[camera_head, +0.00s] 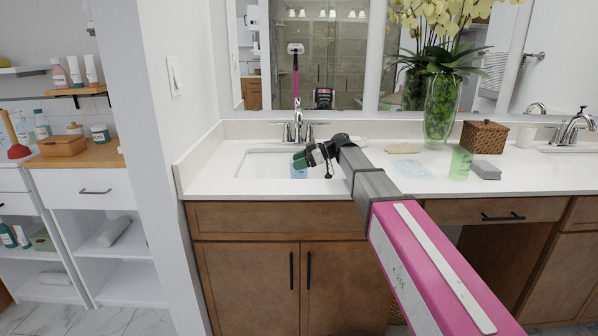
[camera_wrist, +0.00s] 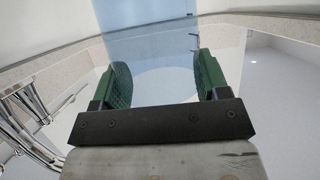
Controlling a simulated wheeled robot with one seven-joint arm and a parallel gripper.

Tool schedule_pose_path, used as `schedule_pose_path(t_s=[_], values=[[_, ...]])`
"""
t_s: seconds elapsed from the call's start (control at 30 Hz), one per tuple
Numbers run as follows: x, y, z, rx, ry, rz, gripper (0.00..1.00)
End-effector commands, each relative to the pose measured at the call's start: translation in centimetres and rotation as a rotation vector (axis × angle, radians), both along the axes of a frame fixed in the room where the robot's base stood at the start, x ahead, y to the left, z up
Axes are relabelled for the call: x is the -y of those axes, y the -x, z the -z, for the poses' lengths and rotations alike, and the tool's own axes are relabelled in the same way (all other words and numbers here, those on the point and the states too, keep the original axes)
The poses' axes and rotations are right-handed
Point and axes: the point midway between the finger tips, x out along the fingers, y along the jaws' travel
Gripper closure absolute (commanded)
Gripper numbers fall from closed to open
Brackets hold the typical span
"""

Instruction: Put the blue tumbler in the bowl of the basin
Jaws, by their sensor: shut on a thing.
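The blue tumbler (camera_head: 298,173) is light blue and see-through. It hangs between the green-padded fingers of my gripper (camera_head: 302,160), over the right part of the white basin (camera_head: 257,166). In the wrist view the tumbler (camera_wrist: 165,38) fills the space between the two fingers of my gripper (camera_wrist: 164,78), which are shut on it. The fingers hide part of the tumbler in the head view. I cannot tell whether its base touches the bowl.
A chrome faucet (camera_head: 298,124) stands behind the basin. To the right are a glass vase (camera_head: 441,108), a green tumbler (camera_head: 460,162), a grey box (camera_head: 486,171) and a wicker basket (camera_head: 484,137). A wall (camera_head: 184,130) bounds the counter on the left.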

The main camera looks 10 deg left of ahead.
Motion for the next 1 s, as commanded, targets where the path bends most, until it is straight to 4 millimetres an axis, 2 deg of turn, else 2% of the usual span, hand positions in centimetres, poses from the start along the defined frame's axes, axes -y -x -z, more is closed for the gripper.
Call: schedule_pose_path(t_s=[0.27, 1.0], values=[[0.0, 0.0, 3.2, -0.001, 0.000, 0.000, 0.67], [0.0, 0.0, 4.5, 0.000, 0.000, 0.000, 0.67]])
